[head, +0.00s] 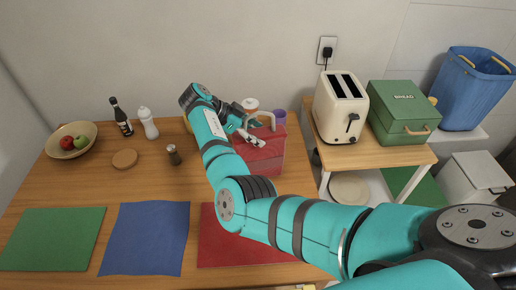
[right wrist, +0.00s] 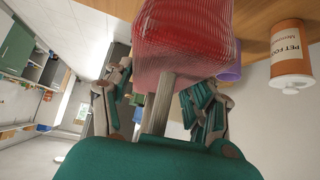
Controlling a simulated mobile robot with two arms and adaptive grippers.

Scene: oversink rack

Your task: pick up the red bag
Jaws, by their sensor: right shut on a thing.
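The red bag (head: 268,158) stands upright at the right end of the wooden table, with a beige handle on top. In the right wrist view the red bag (right wrist: 185,35) fills the top middle, and its handle runs between my fingers. My right gripper (head: 250,135) is at the top of the bag, shut on the handle; it also shows in the right wrist view (right wrist: 162,95). I cannot tell whether the bag's base touches the table. My left gripper is not in view.
A pet food canister (right wrist: 290,52) and a purple cup (head: 279,117) stand close behind the bag. A toaster (head: 341,107) and green bread box (head: 403,113) sit on the side table. A red mat (head: 260,248) lies in front. A pepper mill (head: 174,155) stands left of my arm.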

